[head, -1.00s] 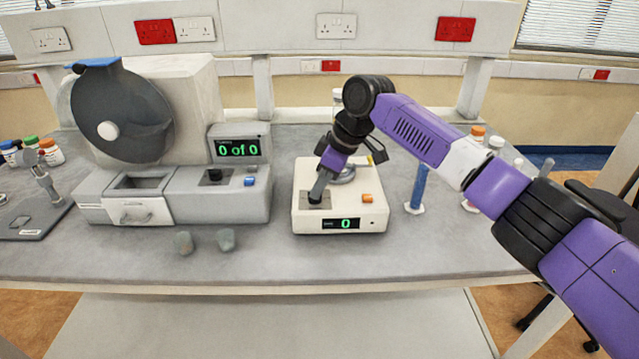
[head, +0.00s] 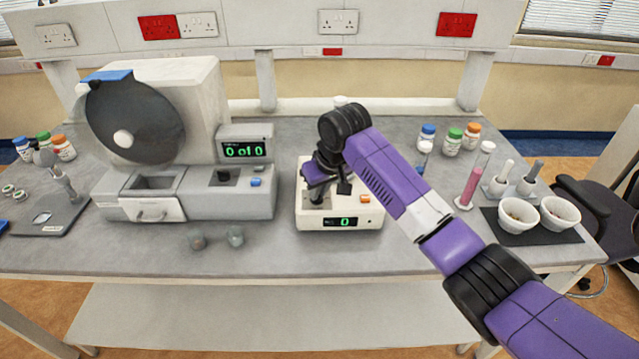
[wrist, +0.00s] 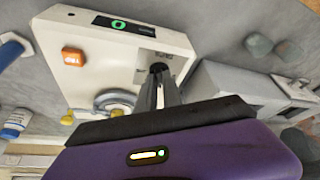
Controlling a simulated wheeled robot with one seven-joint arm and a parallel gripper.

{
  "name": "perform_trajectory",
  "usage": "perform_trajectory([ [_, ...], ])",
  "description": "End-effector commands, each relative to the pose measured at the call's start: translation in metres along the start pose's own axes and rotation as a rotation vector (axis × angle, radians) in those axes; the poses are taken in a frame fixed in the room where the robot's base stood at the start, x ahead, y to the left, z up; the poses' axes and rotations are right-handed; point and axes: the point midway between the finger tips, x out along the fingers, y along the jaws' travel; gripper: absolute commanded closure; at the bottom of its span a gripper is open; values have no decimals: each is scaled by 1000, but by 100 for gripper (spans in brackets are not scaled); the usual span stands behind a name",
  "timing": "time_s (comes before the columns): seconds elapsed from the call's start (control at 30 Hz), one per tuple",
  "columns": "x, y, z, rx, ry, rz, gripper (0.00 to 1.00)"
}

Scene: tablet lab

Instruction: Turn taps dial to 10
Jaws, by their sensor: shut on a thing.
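The white tapping machine (head: 362,219) stands on the bench in the middle of the head view. Its front display (head: 343,222) reads a green 0, and an orange button (head: 365,198) is on its top. My gripper (head: 318,203) reaches down to the left part of the machine's top. In the wrist view the narrow fingers are shut on the small black taps dial (wrist: 158,68), which they partly cover. The wrist view also shows the 0 display (wrist: 117,24) and the orange button (wrist: 73,56).
A grey machine (head: 190,205) with a "0 of 0" display stands close on the left. Bottles (head: 453,141), a pink cylinder (head: 470,186) and white bowls (head: 518,214) stand on the right. The bench front below the white machine is clear.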

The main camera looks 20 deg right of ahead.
Motion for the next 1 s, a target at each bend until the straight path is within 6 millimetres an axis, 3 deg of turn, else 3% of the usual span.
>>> perform_trajectory([
  [0.67, 1, 0, 2, 59, -5, 24, 100],
  [0.7, 1, 0, 2, 59, -5, 24, 84],
  [0.8, 1, 0, 1, 59, -4, 24, 68],
  [1.0, 1, 0, 1, 58, -2, 24, 68],
])
